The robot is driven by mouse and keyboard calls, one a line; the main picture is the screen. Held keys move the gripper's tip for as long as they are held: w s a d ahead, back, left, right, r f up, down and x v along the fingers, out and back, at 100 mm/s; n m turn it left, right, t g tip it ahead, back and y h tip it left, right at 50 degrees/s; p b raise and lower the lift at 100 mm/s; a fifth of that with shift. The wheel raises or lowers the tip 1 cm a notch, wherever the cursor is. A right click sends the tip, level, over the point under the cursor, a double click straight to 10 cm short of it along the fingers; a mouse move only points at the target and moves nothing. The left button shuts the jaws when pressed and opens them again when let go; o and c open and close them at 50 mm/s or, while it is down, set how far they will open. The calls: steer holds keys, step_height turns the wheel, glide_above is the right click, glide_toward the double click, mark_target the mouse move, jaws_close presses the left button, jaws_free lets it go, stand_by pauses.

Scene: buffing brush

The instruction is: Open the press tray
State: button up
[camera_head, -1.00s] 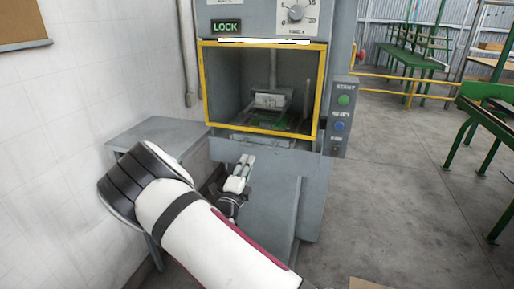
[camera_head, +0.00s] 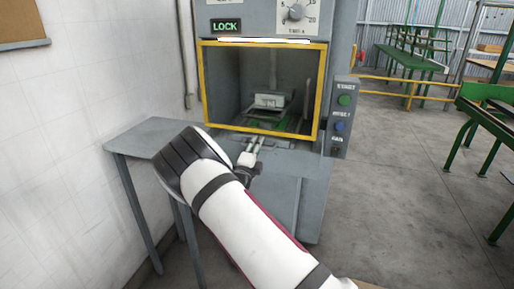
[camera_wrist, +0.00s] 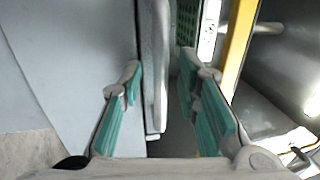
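The press (camera_head: 312,160) is a grey machine with a yellow-framed opening. Inside its opening lies the press tray, with green parts (camera_head: 290,124) showing on its bed. A grey front ledge or handle (camera_head: 288,143) juts out just below the frame. My gripper (camera_head: 254,144) is at this ledge, partly covering it. In the wrist view my gripper (camera_wrist: 162,108) is open, with teal pads apart. A pale upright bar (camera_wrist: 154,65), seemingly the tray handle, reaches between the fingers, nearer the left one. I see no clear contact.
A grey side table (camera_head: 150,136) stands at the left by the white wall. A control box (camera_head: 342,115) with buttons is on the press's right side. A lit LOCK sign (camera_head: 225,26) is above the opening. Green benches (camera_head: 485,120) stand at the far right; the floor between is clear.

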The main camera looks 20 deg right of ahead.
jaws_close()
steer(key=shift+s, duration=0.1)
steer(key=r+p+v, duration=0.1)
steer(key=p+v, duration=0.2)
steer(key=v, duration=0.6)
steer(key=r+p+v, duration=0.2)
steer(key=p+v, duration=0.2)
steer(key=v, duration=0.6)
steer(key=r+p+v, duration=0.2)
steer(key=p+v, duration=0.1)
steer(key=v, duration=0.7)
steer(key=shift+s+a+r, duration=0.2)
steer(key=shift+s+a, duration=0.25)
jaws_free()
steer(key=v, duration=1.2)
